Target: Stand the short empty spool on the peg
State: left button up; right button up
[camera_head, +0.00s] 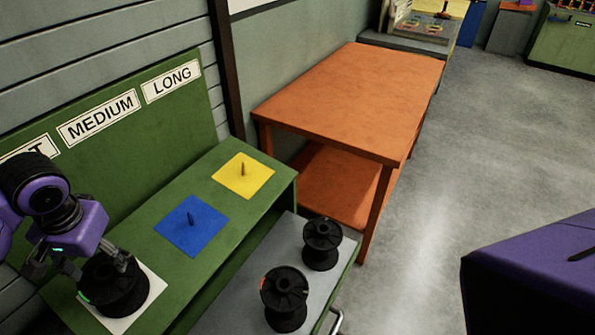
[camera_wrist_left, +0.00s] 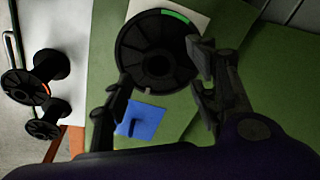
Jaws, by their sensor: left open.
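A black spool with a green mark (camera_head: 113,287) is upright on the white square (camera_head: 150,305) at the left end of the green bench, below a partly hidden label ending in T. It also shows in the wrist view (camera_wrist_left: 157,52). No peg shows on the white square; the spool covers its middle. I cannot tell if the spool is fully seated. My left gripper (camera_head: 98,267) is open, with its fingers on either side of the spool in the wrist view (camera_wrist_left: 160,63). I cannot tell if they touch it. My right gripper is not in view.
A blue square (camera_head: 180,238) and a yellow square (camera_head: 232,183) each bear a bare peg. Two black spools, one orange-marked (camera_head: 287,298) and one behind (camera_head: 321,243), stand on a grey cart (camera_head: 230,310). An orange table (camera_head: 360,90) stands beyond, its top clear.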

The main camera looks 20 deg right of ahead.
pick_arm(q)
notch_tip(320, 180, up, 9)
jog(key=s, duration=0.1)
jog(key=shift+s+d+r, duration=0.15)
jog(key=shift+d+r, duration=0.05)
jog(key=shift+d, duration=0.25)
